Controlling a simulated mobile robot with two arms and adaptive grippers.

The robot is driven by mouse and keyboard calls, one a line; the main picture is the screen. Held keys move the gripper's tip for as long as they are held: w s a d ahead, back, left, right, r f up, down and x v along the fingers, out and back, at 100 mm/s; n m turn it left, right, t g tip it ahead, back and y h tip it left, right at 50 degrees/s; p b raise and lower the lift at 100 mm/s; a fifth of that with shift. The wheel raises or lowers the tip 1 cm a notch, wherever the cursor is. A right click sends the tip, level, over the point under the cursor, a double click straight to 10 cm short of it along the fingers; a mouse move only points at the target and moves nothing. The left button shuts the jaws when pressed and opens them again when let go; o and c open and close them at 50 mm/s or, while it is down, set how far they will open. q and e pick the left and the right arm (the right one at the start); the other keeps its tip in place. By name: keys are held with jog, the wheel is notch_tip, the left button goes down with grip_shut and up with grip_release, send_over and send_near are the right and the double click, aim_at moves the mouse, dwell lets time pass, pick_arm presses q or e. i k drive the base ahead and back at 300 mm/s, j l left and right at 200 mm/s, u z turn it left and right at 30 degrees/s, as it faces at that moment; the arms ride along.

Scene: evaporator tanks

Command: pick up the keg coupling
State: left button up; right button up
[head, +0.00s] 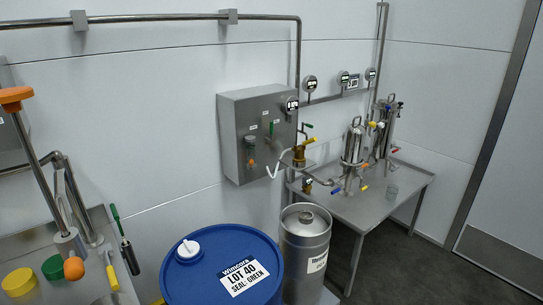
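A steel keg (304,255) with a white label stands in the lower middle, to the right of a blue drum. A small round metal fitting (306,216) sits on top of the keg. I cannot tell whether this fitting is the keg coupling or only the keg's neck. A green-handled metal piece (130,257) stands at the right edge of the steel bench on the left, and I cannot tell if it is a coupling. Neither of my grippers shows in the head view.
The blue drum (222,270) has a white cap (188,249). The left steel bench (98,290) holds yellow (19,282) and green (53,268) caps. A grey wall box (240,110) hangs behind. A steel table (385,210) with filter housings stands at right, with dark floor before it.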

aim_at(299, 157)
jog(key=i+l+u, duration=0.25)
jog(key=l+u, duration=0.2)
jog(key=i+l+u, duration=0.25)
jog(key=l, duration=0.2)
jog(key=l+u, duration=0.2)
jog(key=l, duration=0.1)
